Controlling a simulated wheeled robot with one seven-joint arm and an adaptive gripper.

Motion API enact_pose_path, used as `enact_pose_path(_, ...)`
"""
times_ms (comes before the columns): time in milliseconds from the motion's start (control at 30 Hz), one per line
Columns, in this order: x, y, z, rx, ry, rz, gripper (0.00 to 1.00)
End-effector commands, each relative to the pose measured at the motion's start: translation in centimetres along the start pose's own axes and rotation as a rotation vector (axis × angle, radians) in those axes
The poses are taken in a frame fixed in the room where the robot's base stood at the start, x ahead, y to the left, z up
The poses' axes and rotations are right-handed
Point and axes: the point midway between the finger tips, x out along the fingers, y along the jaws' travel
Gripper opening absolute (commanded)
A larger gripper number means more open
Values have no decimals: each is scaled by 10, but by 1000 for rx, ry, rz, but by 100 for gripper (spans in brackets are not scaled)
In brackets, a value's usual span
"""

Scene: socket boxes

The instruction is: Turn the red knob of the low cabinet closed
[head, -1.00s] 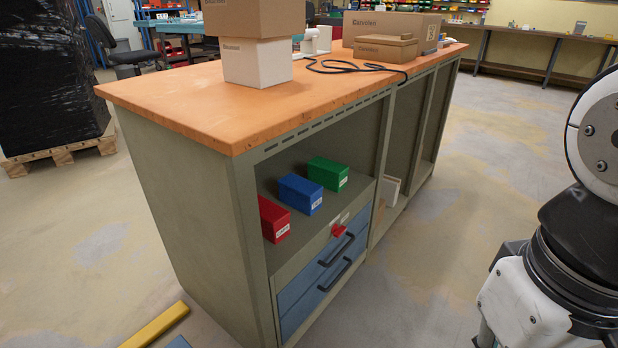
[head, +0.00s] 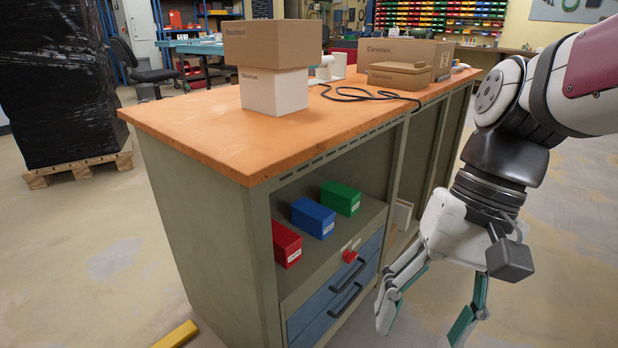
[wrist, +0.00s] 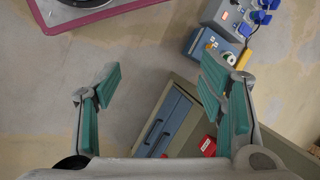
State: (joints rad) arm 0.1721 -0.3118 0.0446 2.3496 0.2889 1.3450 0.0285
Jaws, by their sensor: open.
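The red knob (head: 349,257) sits on the front of the low cabinet (head: 205,215), above two blue drawers with black handles (head: 348,274). The knob's exact turn angle is too small to tell. My gripper (head: 424,318) hangs to the right of the cabinet front, fingers pointing down, wide apart and empty. In the wrist view my gripper (wrist: 162,100) has bare floor and the drawer fronts between and below its fingers. It is apart from the knob.
Red (head: 286,244), blue (head: 313,217) and green (head: 340,198) boxes stand on the shelf above the knob. Cartons (head: 272,65) and a black cable (head: 365,95) lie on the orange top. A yellow bar (head: 177,335) lies on the floor. Floor at the right is clear.

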Motion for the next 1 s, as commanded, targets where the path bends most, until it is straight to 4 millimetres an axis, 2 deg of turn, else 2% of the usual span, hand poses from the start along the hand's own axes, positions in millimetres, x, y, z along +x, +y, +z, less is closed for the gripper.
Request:
enact_pose_path(33, -2, -6, -14, 36, -34, -35, 63)
enact_pose_path(233, -4, -27, -69, 167, -137, -190, 63)
enact_pose_path(500, 6, -37, -152, 359, -263, -417, 63)
enact_pose_path(767, 29, -27, -234, 559, -365, -654, 63)
enact_pose_path(1000, 63, -1, -305, 760, -443, -887, 63)
